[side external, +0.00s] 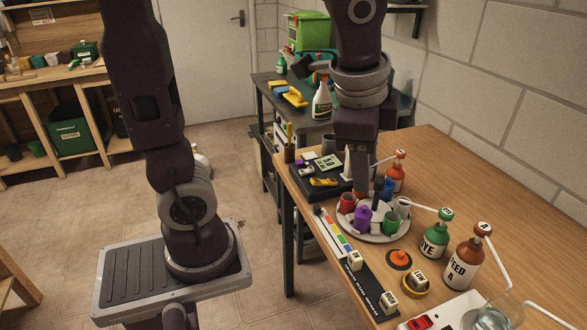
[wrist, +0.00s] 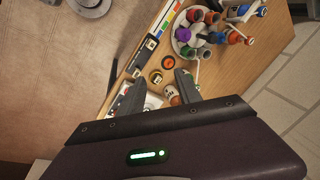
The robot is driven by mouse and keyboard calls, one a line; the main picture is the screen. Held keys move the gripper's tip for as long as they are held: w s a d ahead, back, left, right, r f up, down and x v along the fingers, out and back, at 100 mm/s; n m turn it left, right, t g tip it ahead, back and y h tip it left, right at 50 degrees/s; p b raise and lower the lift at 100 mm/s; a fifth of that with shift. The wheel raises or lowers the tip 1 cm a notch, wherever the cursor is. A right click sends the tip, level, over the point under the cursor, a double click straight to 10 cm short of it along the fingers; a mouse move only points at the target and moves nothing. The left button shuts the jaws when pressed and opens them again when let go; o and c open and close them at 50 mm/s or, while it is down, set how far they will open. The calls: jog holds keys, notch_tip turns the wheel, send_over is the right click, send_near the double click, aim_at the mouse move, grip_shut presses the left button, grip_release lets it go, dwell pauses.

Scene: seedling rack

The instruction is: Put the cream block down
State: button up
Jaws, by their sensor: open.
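Two small cream blocks with dark marks sit at the dark strip along the table's edge. One cream block (side external: 355,260) is at the strip's far end, by the coloured bar. The other cream block (side external: 388,302) is at the near end. They also appear in the wrist view, the far one (wrist: 151,42) above the near one (wrist: 136,73). I cannot tell which block the task names.
A round tray (side external: 372,236) holds several coloured cups. Dye (side external: 434,236) and feed (side external: 467,258) bottles with spouts stand further right. The table's back right is clear.

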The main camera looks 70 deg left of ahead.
jog(key=s+a+n+t+h, duration=0.1)
jog(key=s+n+t, duration=0.1)
jog(key=s+n, duration=0.6)
jog(key=s, duration=0.4)
jog(key=shift+a+r+t, duration=0.3)
jog(key=shift+r, duration=0.1)
jog(key=shift+w, duration=0.1)
